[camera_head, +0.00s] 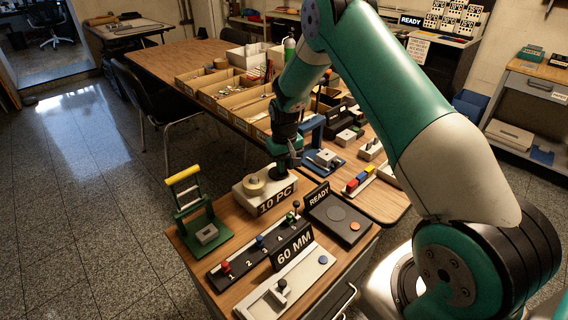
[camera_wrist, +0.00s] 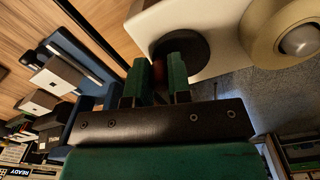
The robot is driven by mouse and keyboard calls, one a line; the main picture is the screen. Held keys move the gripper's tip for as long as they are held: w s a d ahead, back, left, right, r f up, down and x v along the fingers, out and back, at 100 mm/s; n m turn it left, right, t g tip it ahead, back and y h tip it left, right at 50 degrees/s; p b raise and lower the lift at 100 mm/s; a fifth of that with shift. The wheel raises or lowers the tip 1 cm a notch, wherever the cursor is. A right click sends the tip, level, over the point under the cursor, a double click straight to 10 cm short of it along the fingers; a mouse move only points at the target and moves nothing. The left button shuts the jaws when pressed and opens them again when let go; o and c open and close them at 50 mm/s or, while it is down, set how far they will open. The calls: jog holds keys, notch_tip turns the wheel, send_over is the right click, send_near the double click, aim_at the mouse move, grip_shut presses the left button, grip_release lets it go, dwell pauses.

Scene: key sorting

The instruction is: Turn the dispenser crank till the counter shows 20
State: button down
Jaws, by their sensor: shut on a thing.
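The dispenser is a white box (camera_head: 246,198) at the back of the near wooden bench, with a cream round drum on top. A black plate on its front reads 10 PC (camera_head: 275,201). In the wrist view its white body (camera_wrist: 222,40) is at the upper right, beside the cream drum (camera_wrist: 290,35) and a dark disc (camera_wrist: 198,48). My gripper (camera_head: 286,172) is at the dispenser's right side. In the wrist view, my gripper's green fingers (camera_wrist: 155,82) are shut on a small reddish-brown crank knob (camera_wrist: 158,70) by the dark disc; the fingers hide most of it.
A green press with a yellow handle (camera_head: 184,176) stands at the bench's left. Open floor lies to the left.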

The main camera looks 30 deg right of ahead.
jog(key=m, duration=0.3)
jog(key=shift+s+a+r+m, duration=0.1)
jog(key=shift+s+m, duration=0.1)
jog(key=shift+m, duration=0.2)
jog(key=m, duration=0.3)
jog(key=shift+s+a+m, duration=0.2)
jog(key=shift+s+m, duration=0.05)
jog(key=shift+m, duration=0.05)
jog(key=m, duration=0.3)
jog(key=shift+s+a+m, duration=0.15)
jog(key=shift+a+m, duration=0.4)
jog(key=shift+m, duration=1.25)
jog(key=c, duration=1)
grip_release()
jog(key=shift+s, duration=0.1)
jog(key=shift+c, duration=0.2)
notch_tip(320, 180, up, 17)
jog(key=b, duration=0.1)
jog(key=shift+r, duration=0.2)
